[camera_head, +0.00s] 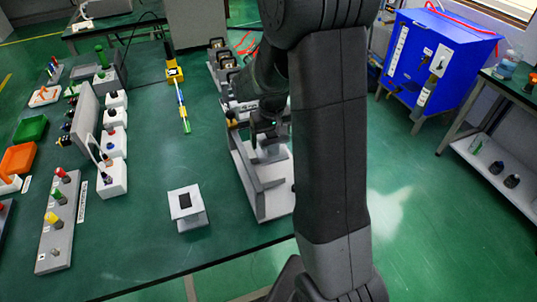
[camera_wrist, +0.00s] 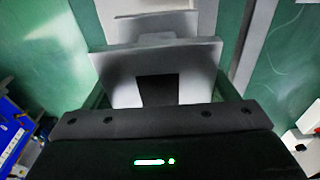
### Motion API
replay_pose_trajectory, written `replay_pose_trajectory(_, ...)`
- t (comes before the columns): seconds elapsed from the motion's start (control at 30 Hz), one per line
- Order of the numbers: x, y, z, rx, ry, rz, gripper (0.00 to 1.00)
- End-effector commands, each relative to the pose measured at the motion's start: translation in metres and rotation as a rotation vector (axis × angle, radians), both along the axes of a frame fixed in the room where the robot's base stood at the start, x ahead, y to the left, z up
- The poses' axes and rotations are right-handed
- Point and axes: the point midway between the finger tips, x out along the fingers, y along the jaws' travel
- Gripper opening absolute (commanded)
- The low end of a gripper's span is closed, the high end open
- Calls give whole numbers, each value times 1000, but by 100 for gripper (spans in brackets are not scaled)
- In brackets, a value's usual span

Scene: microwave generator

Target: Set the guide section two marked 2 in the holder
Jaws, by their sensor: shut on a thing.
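My gripper (camera_head: 265,128) is shut on a light grey guide section (camera_wrist: 117,80), which has a flat flange and a dark square opening. In the wrist view the section sits between the two fingers (camera_wrist: 162,92). No mark 2 can be read on it. In the head view my gripper is over the grey holder (camera_head: 245,178), an open frame near the table's right edge. My arm hides part of the holder and most of the held section. I cannot tell whether the section touches the holder.
A white block with a black square top (camera_head: 187,203) stands on the green table left of the holder. A yellow tool with a long shaft (camera_head: 181,105) lies behind it. Coloured knobs on a grey strip (camera_head: 58,225) stand at left. A blue cabinet (camera_head: 435,60) is beyond the table.

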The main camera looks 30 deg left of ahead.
Motion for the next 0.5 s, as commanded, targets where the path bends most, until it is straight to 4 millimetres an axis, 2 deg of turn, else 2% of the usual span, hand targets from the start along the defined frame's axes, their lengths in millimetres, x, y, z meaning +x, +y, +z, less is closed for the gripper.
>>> replay_pose_trajectory(0.03,-1,1,-18,-1,0,5,42)
replay_pose_trajectory(0.2,-4,2,-41,0,0,12,42)
replay_pose_trajectory(0.5,-4,3,-50,3,-2,13,42)
